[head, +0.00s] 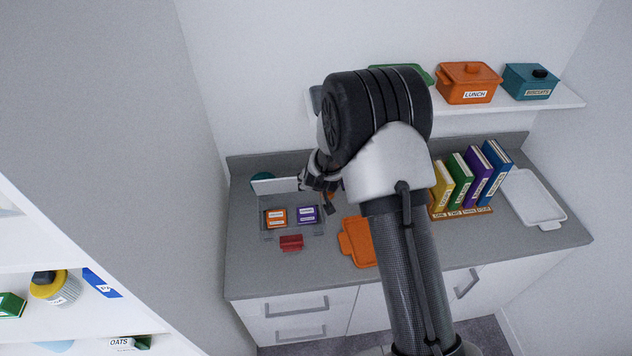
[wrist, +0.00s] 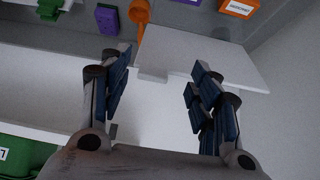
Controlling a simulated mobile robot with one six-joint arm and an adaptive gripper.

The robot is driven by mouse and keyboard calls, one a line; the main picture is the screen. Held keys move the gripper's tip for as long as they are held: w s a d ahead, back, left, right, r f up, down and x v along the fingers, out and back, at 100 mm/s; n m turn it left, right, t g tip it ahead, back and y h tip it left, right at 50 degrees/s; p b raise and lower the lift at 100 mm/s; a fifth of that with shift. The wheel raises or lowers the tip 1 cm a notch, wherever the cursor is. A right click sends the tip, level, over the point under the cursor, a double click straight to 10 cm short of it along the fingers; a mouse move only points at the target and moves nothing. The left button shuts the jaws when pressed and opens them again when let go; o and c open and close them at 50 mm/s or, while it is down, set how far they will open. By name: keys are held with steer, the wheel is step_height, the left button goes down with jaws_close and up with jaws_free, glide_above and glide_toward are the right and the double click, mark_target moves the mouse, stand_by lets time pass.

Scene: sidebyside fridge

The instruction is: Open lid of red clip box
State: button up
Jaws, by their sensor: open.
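A grey, see-through box (head: 267,232) stands on the counter at the left, with a red clip (head: 291,242) at its front. Inside it are an orange block (head: 275,217) and a purple block (head: 306,214), both labelled. Its pale lid (head: 273,186) stands raised at the back. In the wrist view the lid (wrist: 215,62) is a pale panel with a small tab on its edge. My gripper (head: 326,196) is at the lid's right end. In the wrist view my gripper (wrist: 161,84) is open, with the tab beyond the fingers; contact cannot be told.
An orange tray (head: 356,243) lies right of the box, partly behind my arm. Several books (head: 480,175) stand in a rack, beside a white tray (head: 535,197). A shelf above holds an orange pot (head: 468,82) and a teal pot (head: 531,82). A teal round thing (head: 262,180) sits behind the lid.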

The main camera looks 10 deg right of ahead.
steer(key=v, duration=1.1)
steer(key=shift+s+r, duration=0.15)
steer(key=shift+c, duration=0.2)
